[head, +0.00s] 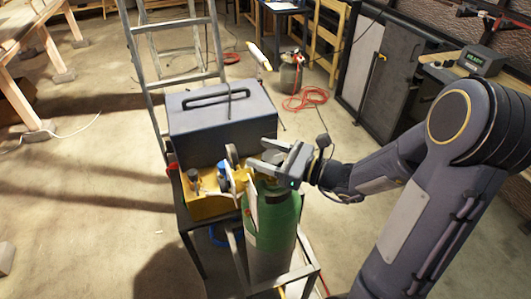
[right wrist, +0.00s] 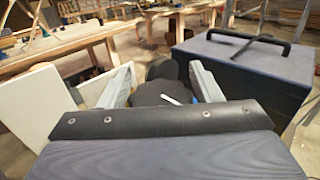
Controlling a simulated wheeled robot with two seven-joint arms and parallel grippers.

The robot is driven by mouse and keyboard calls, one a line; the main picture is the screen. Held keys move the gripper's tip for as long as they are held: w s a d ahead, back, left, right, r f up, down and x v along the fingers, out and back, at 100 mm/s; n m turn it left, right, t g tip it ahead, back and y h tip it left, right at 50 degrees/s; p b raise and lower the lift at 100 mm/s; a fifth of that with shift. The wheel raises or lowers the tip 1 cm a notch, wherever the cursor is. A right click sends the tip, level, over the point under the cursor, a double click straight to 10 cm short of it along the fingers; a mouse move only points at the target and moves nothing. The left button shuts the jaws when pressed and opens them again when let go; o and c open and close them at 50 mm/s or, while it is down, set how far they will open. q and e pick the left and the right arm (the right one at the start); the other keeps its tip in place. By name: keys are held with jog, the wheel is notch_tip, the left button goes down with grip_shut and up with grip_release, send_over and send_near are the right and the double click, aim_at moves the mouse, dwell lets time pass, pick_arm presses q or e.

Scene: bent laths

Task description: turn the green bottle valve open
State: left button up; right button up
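The green bottle (head: 271,220) stands upright in a metal frame, with a grey lower body. Its top is mostly hidden under my right gripper (head: 262,156), which reaches in from the right. In the right wrist view my right gripper (right wrist: 162,84) has its two fingers apart. A dark round knob (right wrist: 158,92) shows between them, likely the valve; I cannot tell whether the fingers touch it. A grey disc (head: 232,154) stands just left of the fingertips in the head view. My left gripper is in neither view.
A grey box with a handle (head: 222,122) stands behind yellow equipment (head: 205,203) on a small stand left of the bottle. A white plate (head: 251,205) stands close against the bottle. A ladder (head: 150,85) rises behind. Floor at the left is mostly clear.

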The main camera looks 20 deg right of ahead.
jog(key=c, duration=0.6)
jog(key=shift+c, duration=0.2)
